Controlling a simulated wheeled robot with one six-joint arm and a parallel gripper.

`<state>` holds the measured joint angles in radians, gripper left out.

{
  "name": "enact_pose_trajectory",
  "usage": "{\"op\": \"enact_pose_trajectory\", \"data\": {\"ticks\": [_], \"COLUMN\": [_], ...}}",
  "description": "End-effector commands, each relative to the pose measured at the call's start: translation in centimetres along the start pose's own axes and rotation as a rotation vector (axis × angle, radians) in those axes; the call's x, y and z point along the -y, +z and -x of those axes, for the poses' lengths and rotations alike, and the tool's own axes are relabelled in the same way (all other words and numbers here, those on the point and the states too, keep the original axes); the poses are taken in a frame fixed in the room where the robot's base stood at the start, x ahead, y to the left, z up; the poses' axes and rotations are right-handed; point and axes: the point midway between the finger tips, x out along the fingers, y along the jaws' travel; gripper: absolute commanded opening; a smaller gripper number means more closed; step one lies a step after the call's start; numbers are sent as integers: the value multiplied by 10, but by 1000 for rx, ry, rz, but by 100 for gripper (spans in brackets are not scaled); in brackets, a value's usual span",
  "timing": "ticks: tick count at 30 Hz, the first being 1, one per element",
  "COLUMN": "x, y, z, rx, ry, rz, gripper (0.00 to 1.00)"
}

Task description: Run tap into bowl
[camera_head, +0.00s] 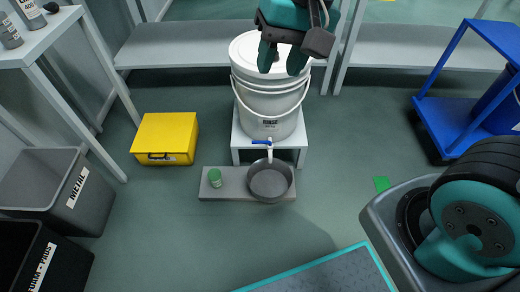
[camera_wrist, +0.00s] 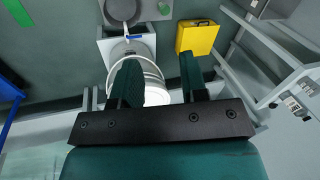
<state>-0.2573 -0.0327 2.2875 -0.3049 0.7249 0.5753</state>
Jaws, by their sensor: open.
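A white bucket (camera_head: 268,97) labelled RINSE stands on a small white stand (camera_head: 237,140). A tap with a blue handle (camera_head: 262,142) and pale spout (camera_head: 269,153) juts from its lower front. A dark grey round bowl (camera_head: 270,181) sits on a low grey slab (camera_head: 236,190), below the spout. No water shows. My gripper (camera_head: 281,68) is open and empty, its fingers above or in front of the bucket's top. In the wrist view my gripper (camera_wrist: 161,60) has its fingers apart, overlapping the bucket (camera_wrist: 150,78); the tap (camera_wrist: 128,38) and bowl (camera_wrist: 122,10) lie beyond.
A small green jar (camera_head: 215,177) stands on the slab, left of the bowl. A yellow case (camera_head: 166,138) lies on the floor at left. Grey and black bins (camera_head: 48,190) line the left edge. A blue rack (camera_head: 450,95) stands right. The floor before the slab is clear.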

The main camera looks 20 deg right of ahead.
Motion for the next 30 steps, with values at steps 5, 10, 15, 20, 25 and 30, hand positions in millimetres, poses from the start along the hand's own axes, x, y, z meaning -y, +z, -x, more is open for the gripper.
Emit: {"op": "enact_pose_trajectory", "data": {"ticks": [5,10,15,20,25,30], "x": [-32,-59,-85,-100,-106,-113], "y": [-77,-142,-190,-216,-226,-228], "z": [-120,-216,-297,-341,-359,-382], "rx": [-70,-167,-271,-341,-370,-371], "ry": [70,107,112,99,90,91], "rz": [-516,-999,-1406,-1646,-1741,-1748], "gripper": [40,40,40,40,40,40]}}
